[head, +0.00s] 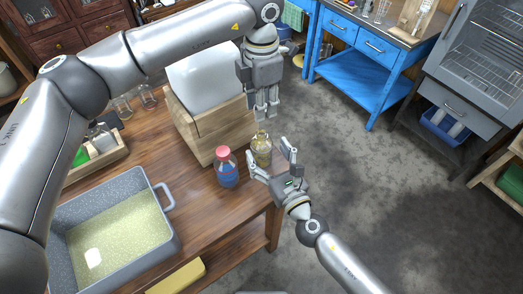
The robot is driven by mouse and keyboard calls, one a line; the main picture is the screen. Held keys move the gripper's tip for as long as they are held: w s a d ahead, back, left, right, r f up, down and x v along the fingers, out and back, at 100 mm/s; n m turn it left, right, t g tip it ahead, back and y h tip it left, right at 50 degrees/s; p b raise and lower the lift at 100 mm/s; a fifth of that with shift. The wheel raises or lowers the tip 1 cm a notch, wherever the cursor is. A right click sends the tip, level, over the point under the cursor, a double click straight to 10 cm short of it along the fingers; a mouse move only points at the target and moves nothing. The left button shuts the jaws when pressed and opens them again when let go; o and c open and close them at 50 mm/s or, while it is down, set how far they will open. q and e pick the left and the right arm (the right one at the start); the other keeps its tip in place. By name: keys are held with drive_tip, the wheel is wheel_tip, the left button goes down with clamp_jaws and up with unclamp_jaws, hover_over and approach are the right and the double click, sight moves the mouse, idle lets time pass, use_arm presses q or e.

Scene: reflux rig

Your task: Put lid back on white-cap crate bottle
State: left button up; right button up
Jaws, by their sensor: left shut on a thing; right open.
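A clear bottle with yellowish liquid (262,152) stands upright near the right edge of the wooden table, and I see no cap on its narrow neck. My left gripper (263,115) points down above this bottle, with a gap between. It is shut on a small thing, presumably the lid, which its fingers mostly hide. My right gripper (271,157) is open at the table's edge, its fingers spread on either side of the bottle's near side. I cannot tell whether they touch it. The wooden crate (112,158) with a few bottles is at the left.
A red-capped bottle with blue liquid (227,170) stands just left of the yellowish one. A wooden block with a white top (205,125) stands behind. A grey tub (172,245) fills the near left. Floor is open to the right.

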sight(261, 143)
drive_tip(key=shift+x, duration=2.15)
drive_tip(key=c, duration=1.6)
use_arm(q)
drive_tip(key=shift+f, duration=2.5)
use_arm(e)
drive_tip(key=shift+o, duration=0.2)
use_arm(q)
drive_tip(key=shift+f, duration=0.9)
drive_tip(key=shift+f, duration=0.5)
